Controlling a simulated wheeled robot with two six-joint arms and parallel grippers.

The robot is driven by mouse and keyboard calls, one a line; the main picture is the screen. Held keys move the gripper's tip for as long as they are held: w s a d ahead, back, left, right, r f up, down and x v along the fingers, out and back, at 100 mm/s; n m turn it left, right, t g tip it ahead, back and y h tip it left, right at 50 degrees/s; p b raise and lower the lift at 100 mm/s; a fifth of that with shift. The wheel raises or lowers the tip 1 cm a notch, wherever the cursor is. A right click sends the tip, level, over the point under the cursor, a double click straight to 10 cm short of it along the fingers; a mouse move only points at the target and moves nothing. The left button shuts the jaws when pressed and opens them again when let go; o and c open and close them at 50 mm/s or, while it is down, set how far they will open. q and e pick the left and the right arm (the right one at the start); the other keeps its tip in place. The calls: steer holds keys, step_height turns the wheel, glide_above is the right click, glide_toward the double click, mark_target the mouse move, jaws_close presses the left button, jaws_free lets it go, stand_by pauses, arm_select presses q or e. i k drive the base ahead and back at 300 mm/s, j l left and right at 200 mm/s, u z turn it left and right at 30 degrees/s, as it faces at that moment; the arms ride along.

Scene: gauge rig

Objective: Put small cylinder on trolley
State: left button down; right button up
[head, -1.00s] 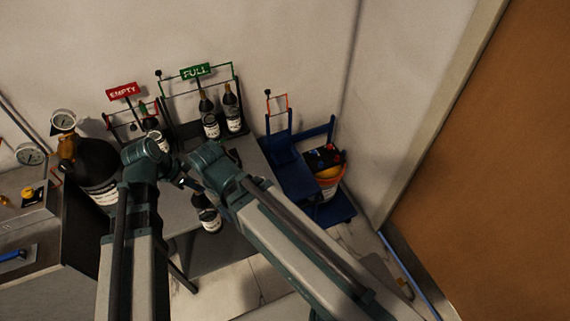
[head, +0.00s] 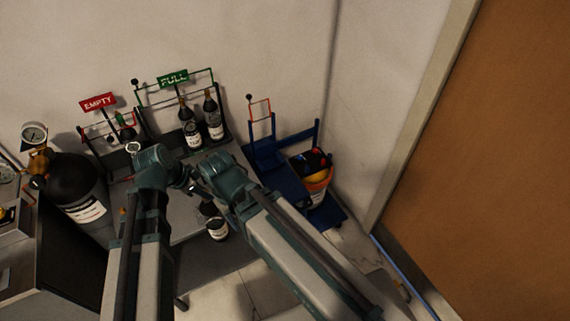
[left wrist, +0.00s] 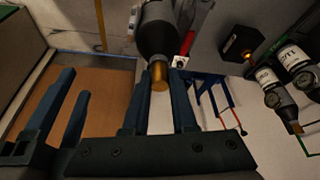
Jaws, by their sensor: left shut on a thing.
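The small cylinder (head: 217,230) is dark with a white label and hangs below my arms, clear of the floor. In the left wrist view the small cylinder (left wrist: 157,32) has its brass neck between the fingers of my left gripper (left wrist: 160,88), which is shut on it. The blue trolley (head: 278,179) with an orange-red bar stands right of the bench, against the wall; its frame also shows in the left wrist view (left wrist: 212,92). My right gripper (left wrist: 75,85) seems open and empty at the left of the left wrist view; my arms hide it in the head view.
Racks with an EMPTY sign (head: 98,102) and a FULL sign (head: 173,79) hold other small cylinders (head: 213,118). A large dark cylinder (head: 75,185) with a gauge stands left. A brown door (head: 480,170) is at right.

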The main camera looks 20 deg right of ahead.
mark_target(270, 164)
steer(key=l+z, duration=0.1)
steer(key=z, duration=0.35)
steer(key=i+z, duration=0.1)
steer(key=z, duration=0.3)
steer(key=i+l+z, duration=0.1)
steer(key=z, duration=0.8)
steer(key=i+z, duration=0.15)
steer(key=z, duration=0.25)
steer(key=i+l+z, duration=0.1)
steer(key=i+z, duration=0.35)
steer(key=i+u, duration=0.25)
steer(key=u, duration=0.2)
steer(key=i+u, duration=0.15)
steer(key=u, duration=0.25)
steer(key=i+u, duration=0.2)
steer(key=u, duration=0.3)
steer(key=i+u, duration=0.2)
steer(key=u, duration=0.3)
steer(key=i+u, duration=0.2)
steer(key=u, duration=0.25)
steer(key=i+l+u, duration=0.15)
steer(key=u, duration=0.35)
